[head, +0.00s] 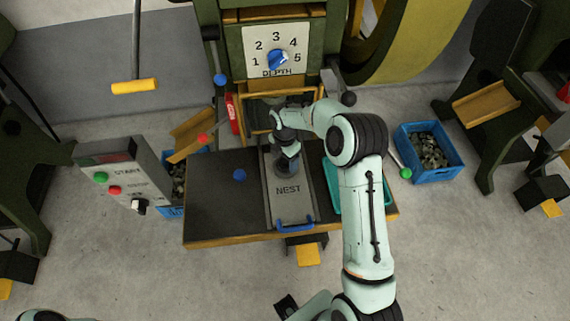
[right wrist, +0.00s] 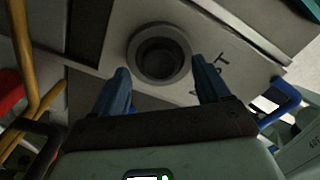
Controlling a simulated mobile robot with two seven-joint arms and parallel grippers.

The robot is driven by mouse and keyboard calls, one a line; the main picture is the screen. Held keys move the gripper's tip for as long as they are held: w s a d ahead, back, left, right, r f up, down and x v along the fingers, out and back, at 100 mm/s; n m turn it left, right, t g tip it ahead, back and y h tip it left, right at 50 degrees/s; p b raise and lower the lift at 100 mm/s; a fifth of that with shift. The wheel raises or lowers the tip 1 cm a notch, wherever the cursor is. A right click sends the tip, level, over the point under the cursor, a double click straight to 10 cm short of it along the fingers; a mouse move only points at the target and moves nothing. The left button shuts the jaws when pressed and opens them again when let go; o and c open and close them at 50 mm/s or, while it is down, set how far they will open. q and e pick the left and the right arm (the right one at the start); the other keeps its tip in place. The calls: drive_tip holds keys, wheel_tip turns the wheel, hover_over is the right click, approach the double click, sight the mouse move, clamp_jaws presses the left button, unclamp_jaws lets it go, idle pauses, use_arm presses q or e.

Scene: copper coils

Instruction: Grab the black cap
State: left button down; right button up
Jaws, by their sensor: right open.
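My right gripper (head: 287,158) is over the grey nest plate (head: 289,204) of the press table, pointing down. In the right wrist view my right gripper (right wrist: 161,72) is open, with two blue fingers apart and nothing between them. Beyond the fingertips is a round grey ring with a dark, hollow middle (right wrist: 160,53), set in the nest plate. I cannot tell whether this dark round piece is the black cap. In the head view the gripper partly covers it. No other loose black cap shows clearly. My left gripper is out of the picture.
A green press with a depth dial (head: 278,59) stands behind the table. A teal tray (head: 334,187) lies right of the nest, partly behind my arm. A control box (head: 122,176) stands left. A blue bin (head: 430,152) stands right. The dark table (head: 215,205) has free room left of the nest.

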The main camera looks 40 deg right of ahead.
drive_tip(key=shift+f, duration=0.65)
drive_tip(key=c, duration=1.1)
drive_tip(key=shift+r, duration=0.1)
